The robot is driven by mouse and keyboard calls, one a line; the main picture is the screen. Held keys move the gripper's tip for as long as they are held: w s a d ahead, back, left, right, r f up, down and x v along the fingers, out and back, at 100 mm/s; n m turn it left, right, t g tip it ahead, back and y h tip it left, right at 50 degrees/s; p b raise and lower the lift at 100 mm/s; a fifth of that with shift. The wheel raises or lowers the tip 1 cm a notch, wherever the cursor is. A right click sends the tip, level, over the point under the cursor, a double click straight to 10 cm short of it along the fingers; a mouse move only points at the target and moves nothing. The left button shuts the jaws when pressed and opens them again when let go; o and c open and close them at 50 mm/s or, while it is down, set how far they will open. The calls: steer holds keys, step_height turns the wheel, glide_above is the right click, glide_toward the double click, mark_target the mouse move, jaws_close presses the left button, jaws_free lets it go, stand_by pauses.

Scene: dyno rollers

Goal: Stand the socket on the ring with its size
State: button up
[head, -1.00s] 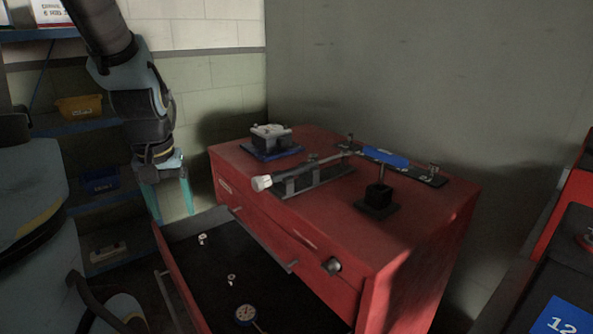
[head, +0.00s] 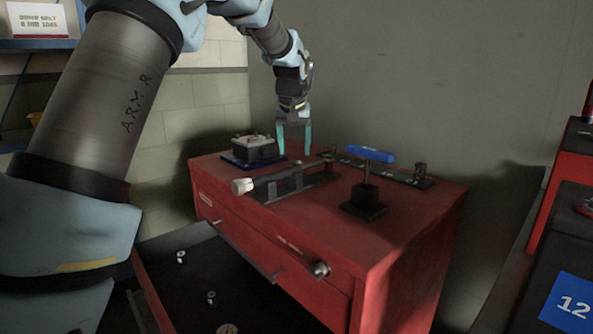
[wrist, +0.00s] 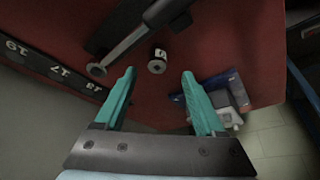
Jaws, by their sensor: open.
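A black strip (wrist: 52,70) marked 19, 17 and 13 lies left in the wrist view; the strip (head: 400,176) also runs along the back right in the head view. A small dark upright piece (head: 420,169) stands at its right end. The socket's size is not readable.
A wrench with a pale handle end (head: 243,186) lies in a holder on the top. A blue T-handle (head: 370,154) stands in a black base. A block on a blue base (head: 253,149) is back left. The open drawer (head: 165,290) holds small parts.

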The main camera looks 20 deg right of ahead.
mark_target(296, 162)
steer(key=shift+d+p+x, duration=0.15)
steer(key=shift+p+x, duration=0.25)
steer(key=shift+x, duration=1.3)
steer(key=shift+d+p+x, duration=0.1)
steer(key=shift+p+x, duration=0.25)
steer(key=shift+x, duration=1.35)
steer(key=shift+w+r, duration=0.1)
jaws_close()
